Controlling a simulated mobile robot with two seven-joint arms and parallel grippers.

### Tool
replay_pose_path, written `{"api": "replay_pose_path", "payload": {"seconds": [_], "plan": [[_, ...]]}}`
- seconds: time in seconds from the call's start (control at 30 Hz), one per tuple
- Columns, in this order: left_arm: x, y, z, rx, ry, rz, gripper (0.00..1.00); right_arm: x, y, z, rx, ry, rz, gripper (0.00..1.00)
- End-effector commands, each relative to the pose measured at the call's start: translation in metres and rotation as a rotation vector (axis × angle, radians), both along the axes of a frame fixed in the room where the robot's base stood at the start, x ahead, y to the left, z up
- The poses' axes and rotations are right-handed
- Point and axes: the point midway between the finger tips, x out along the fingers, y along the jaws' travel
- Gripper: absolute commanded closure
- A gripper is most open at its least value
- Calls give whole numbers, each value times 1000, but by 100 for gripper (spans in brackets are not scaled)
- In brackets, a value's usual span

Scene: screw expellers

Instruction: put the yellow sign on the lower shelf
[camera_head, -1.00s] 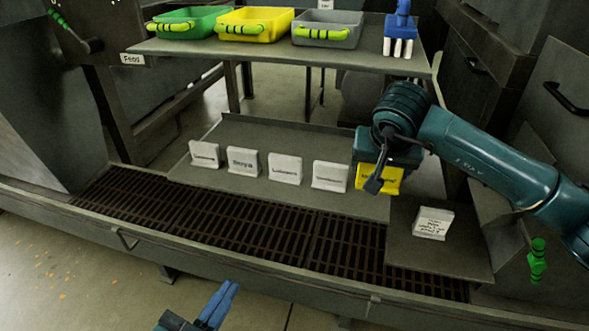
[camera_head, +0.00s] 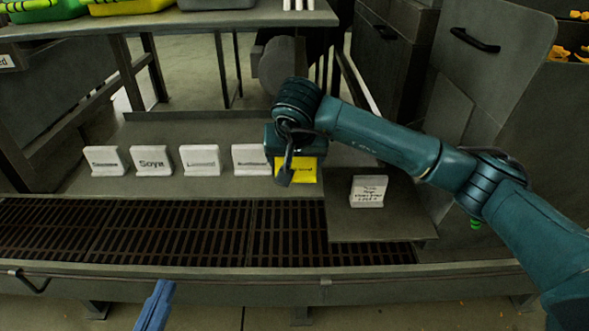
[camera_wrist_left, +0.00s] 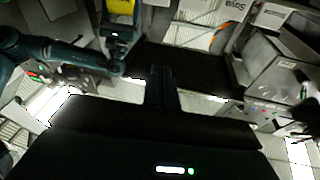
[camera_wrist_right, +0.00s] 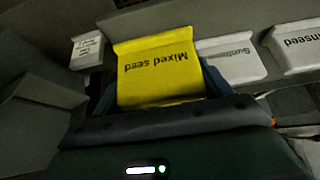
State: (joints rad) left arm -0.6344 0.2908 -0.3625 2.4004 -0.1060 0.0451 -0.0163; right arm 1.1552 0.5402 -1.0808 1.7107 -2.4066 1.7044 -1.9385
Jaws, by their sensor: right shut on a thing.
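The yellow sign (camera_head: 303,169) is at the right end of the row of white signs on the lower shelf (camera_head: 215,188). Its label reads "Mixed seed" in the right wrist view (camera_wrist_right: 160,75). My right gripper (camera_head: 291,165) is shut on the yellow sign, and its fingers partly cover it in the head view. The sign is upright, at or just above the shelf; I cannot tell whether it touches. My left gripper (camera_head: 155,308) is low at the front, away from the signs. Its fingers appear close together and hold nothing visible.
White signs, among them the "Soya" sign (camera_head: 153,160), stand left of the yellow one. Another white sign (camera_head: 368,191) stands on a side plate (camera_head: 400,222) to the right. A brown grate (camera_head: 130,230) lies in front. The upper shelf (camera_head: 250,20) carries bins.

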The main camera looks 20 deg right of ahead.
Motion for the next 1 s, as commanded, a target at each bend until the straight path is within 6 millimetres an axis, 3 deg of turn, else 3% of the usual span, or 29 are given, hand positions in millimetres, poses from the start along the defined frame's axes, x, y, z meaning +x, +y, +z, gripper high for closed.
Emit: {"api": "replay_pose_path", "payload": {"seconds": [0.03,0.13,0.5,0.53,0.8,1.0], "plan": [[0,0,-3,-7,-1,-3,100,-1,0,-13,0,4,0,45],[0,-1,-2,-19,-2,-7,100,0,0,-24,1,3,0,45],[1,-2,-1,-27,-4,-10,100,0,0,-28,0,0,1,45],[1,-2,0,-29,-4,-11,100,0,0,-28,0,0,1,23],[1,-2,1,-28,-4,-12,100,0,0,-27,0,1,1,2],[1,-2,1,-27,-5,-13,100,0,0,-27,0,1,1,2]]}}
